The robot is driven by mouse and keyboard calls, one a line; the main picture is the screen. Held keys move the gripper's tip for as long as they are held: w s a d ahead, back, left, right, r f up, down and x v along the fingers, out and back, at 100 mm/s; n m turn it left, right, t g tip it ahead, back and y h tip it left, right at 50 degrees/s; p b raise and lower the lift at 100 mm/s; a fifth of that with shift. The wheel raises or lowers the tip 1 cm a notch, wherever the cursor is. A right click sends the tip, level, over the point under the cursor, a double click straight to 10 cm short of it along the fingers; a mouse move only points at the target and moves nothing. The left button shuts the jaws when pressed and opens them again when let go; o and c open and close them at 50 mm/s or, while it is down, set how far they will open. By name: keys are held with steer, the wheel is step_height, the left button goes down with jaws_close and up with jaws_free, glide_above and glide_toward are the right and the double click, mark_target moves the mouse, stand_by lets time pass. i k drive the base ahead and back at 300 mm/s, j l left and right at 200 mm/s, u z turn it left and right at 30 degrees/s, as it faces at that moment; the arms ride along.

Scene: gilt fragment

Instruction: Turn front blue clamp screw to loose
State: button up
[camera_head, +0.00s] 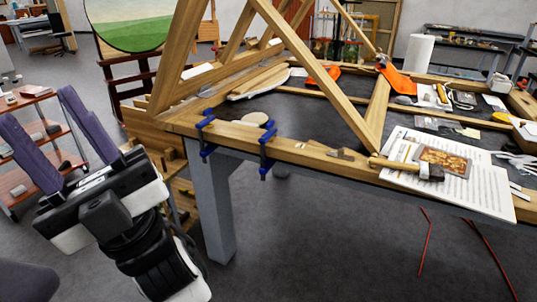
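Two blue clamps grip the front edge of the wooden frame at the table's near left corner. The left blue clamp (206,136) sits close to the corner. The right blue clamp (266,151) is a little to its right, with its screw end hanging below the edge. Which one counts as the front clamp I cannot tell, nor how tight either screw is. My gripper (68,113) is at the left, its two purple fingers spread apart with nothing between them. It is left of both clamps and apart from them.
The dark-topped table (307,122) carries a large wooden easel-like frame (323,77). Papers (465,183), a brush and small tools lie along its right side. A grey table leg (212,200) stands below the clamps. A shelf cart (40,125) is at far left. Floor in front is mostly clear.

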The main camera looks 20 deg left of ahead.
mark_target(268, 125)
steer(key=i+l, duration=0.15)
steer(key=i, duration=0.4)
steer(key=i+l+u, duration=0.1)
steer(key=i+u, duration=0.25)
steer(key=i+l+u, duration=0.2)
steer(key=u, duration=1.2)
steer(key=i+l, duration=0.05)
